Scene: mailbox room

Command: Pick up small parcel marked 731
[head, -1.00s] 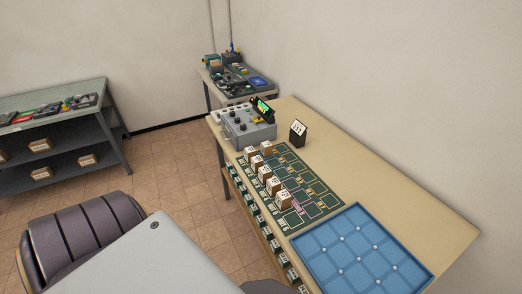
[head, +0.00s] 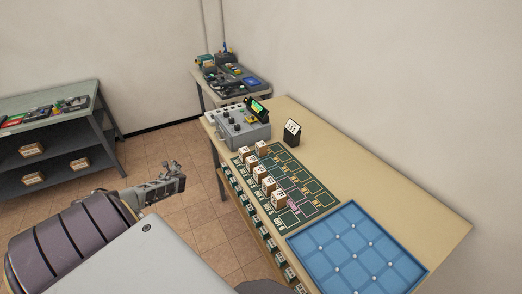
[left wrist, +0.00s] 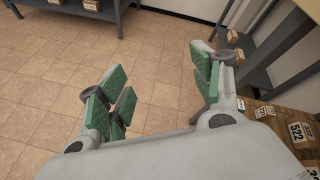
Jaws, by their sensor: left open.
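Several small brown parcels with white labels, one of them a front parcel (head: 279,199), stand in a row on a green marked mat (head: 318,192) on the bench. Their numbers are too small to read in the head view, so I cannot tell which is 731. My left gripper (head: 178,178) is over the floor, left of the bench and apart from the parcels. In the left wrist view it (left wrist: 162,88) is open and empty, with green pads spread. A parcel labelled 522 (left wrist: 285,121) shows at the right edge there. My right gripper is not in view.
A blue padded tray (head: 358,250) lies at the bench's near end. A grey control box (head: 238,127) and a black-and-white number card (head: 292,131) stand behind the parcels. Labelled slots (head: 253,213) line the bench front. A grey shelf (head: 55,138) stands left; floor between is clear.

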